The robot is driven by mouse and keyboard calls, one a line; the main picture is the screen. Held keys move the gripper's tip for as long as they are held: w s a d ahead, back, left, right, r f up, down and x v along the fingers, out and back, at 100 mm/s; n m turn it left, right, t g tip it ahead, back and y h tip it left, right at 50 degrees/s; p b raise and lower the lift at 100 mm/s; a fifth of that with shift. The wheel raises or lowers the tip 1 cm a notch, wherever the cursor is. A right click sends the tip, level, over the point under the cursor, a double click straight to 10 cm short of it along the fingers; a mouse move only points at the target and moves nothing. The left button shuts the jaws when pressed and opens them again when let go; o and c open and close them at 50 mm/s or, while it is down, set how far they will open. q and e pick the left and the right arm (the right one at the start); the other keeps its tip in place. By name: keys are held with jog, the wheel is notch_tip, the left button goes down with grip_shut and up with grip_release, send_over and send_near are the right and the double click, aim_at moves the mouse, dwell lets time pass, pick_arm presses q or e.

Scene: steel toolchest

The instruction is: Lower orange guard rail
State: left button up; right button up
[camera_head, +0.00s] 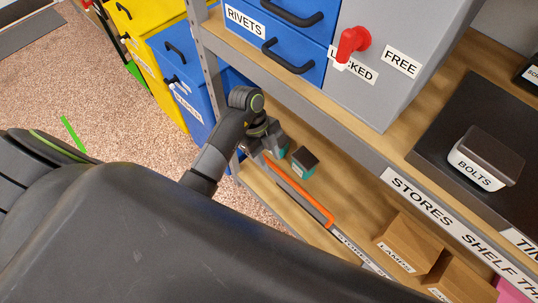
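The orange guard rail (300,191) runs along the front of the lower shelf, slanting down to the right, with a short bent end at its right. It stands above the shelf's front edge. My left gripper (264,145) is at the rail's far left end, beside the shelf's grey post. Its fingers are small and partly hidden by the wrist, so I cannot tell whether they touch the rail or are open or shut. My dark arm covers the lower left of the view. My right gripper is not in view.
A small dark-topped teal box (304,161) sits behind the rail. Above are the upper shelf's grey edge (370,165), a grey cabinet with a red handle (352,45), and a BOLTS bin (484,160). Blue drawers (185,85) stand left.

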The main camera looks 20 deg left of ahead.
pick_arm(q)
jog(key=shift+f, duration=0.15)
grip_shut()
dwell(0.4)
